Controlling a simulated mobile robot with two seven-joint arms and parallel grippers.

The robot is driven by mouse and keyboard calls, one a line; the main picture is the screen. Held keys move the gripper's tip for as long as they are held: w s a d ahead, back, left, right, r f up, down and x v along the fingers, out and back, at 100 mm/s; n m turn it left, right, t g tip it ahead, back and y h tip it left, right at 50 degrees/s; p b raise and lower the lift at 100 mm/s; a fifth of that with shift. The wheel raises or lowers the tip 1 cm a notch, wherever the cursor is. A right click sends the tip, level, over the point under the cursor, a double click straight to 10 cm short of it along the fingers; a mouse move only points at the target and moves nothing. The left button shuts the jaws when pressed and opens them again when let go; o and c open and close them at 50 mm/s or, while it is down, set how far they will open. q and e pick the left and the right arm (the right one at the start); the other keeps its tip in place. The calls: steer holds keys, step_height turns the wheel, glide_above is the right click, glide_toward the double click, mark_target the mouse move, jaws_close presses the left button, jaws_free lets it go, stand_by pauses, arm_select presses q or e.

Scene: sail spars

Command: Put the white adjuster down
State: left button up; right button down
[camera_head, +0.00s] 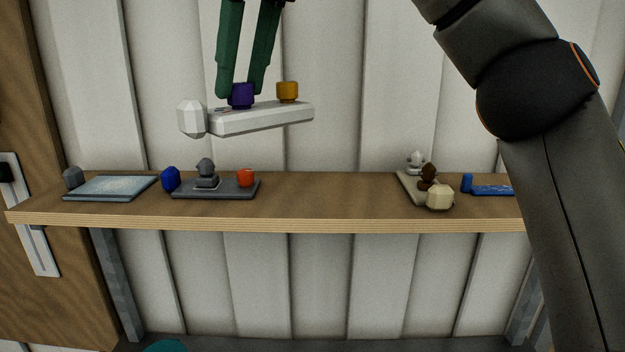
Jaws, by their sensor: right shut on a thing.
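The white adjuster (262,119) is a long white bar with a faceted white knob at its left end, a purple knob near its middle and a yellow-orange knob further right. It hangs in the air above the shelf, tilted slightly up to the right in the picture. My right gripper (243,90) has dark green fingers that come down from the top edge and are shut on the purple knob. My left gripper is not in view.
The wooden shelf (330,214) holds a pale blue-grey plate (111,188), a dark grey plate with knobs (217,190), a cream piece (411,188) and a blue piece (490,190). The shelf is clear between the dark grey plate and the cream piece. My dark arm covers its right end.

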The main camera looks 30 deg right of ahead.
steer(key=shift+w+d+r, duration=0.1)
steer(key=shift+d, duration=0.15)
steer(key=d+f, duration=0.1)
steer(key=d, duration=0.1)
steer(key=d+f, duration=0.1)
steer(key=d, duration=0.2)
steer(key=w+d+f, duration=0.1)
steer(key=d, duration=0.1)
steer(key=shift+d+f, duration=0.15)
steer(key=shift+d, duration=0.05)
steer(key=d+f, duration=0.2)
steer(key=f, duration=0.1)
steer(key=w+d+f, duration=0.1)
steer(key=d+f, duration=0.2)
steer(key=shift+w+d, duration=0.2)
steer(key=shift+d, duration=0.05)
steer(key=shift+d+f, duration=0.15)
steer(key=shift+f, duration=1.55)
steer(key=shift+f, duration=0.15)
steer(key=c, duration=0.6)
jaws_free()
steer(key=shift+o, duration=0.2)
steer(key=v, duration=1.2)
